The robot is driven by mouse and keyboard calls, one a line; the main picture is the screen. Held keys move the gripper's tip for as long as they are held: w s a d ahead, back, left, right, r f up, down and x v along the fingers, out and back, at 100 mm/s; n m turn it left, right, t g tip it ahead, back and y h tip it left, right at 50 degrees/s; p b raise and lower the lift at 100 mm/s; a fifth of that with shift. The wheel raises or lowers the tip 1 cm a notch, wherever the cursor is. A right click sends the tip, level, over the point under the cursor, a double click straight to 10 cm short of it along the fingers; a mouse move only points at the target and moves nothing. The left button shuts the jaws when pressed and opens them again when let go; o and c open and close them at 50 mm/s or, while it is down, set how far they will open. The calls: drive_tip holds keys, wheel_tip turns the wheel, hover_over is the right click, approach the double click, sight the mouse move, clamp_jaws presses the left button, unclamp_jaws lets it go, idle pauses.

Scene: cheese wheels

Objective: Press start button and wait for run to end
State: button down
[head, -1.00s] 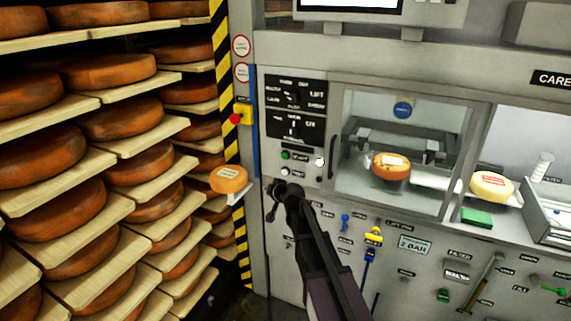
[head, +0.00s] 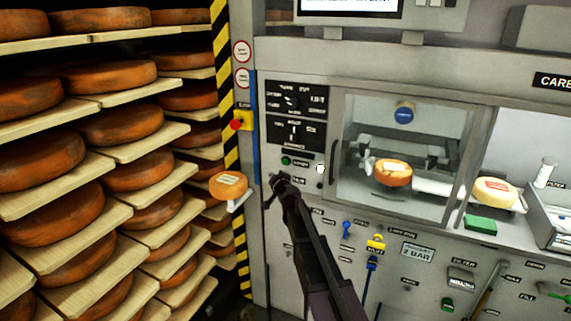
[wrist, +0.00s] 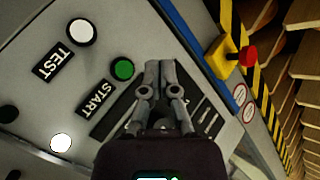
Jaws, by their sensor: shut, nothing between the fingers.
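The green START button (wrist: 122,68) shows beside its black START label (wrist: 97,99) in the wrist view. It is a small green dot (head: 286,160) on the panel in the head view. My gripper (wrist: 159,66) is shut and empty, its fingertips just right of the green button with a visible gap in the picture. In the head view my gripper (head: 274,183) is below the green button, hiding the white button there. The wrist view shows that white TEST button (wrist: 81,32). Behind the window, an orange cheese wheel (head: 394,174) sits under a grey mechanism (head: 403,130).
A white lamp (wrist: 61,142) glows on the panel. A red emergency button (head: 236,124) on a yellow box stands left of the panel. An orange cheese (head: 228,185) sits on a small ledge nearby. Shelves of cheese wheels (head: 100,166) fill the left.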

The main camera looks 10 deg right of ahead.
sight(285, 162)
drive_tip(key=w+d, duration=0.1)
drive_tip(key=w, duration=0.1)
drive_tip(key=w+d, duration=0.4)
drive_tip(key=shift+w, duration=0.4)
drive_tip(key=shift+w+d, duration=0.1)
idle(1.6)
drive_tip(key=shift+w+d, duration=0.15)
drive_tip(key=shift+w, duration=0.15)
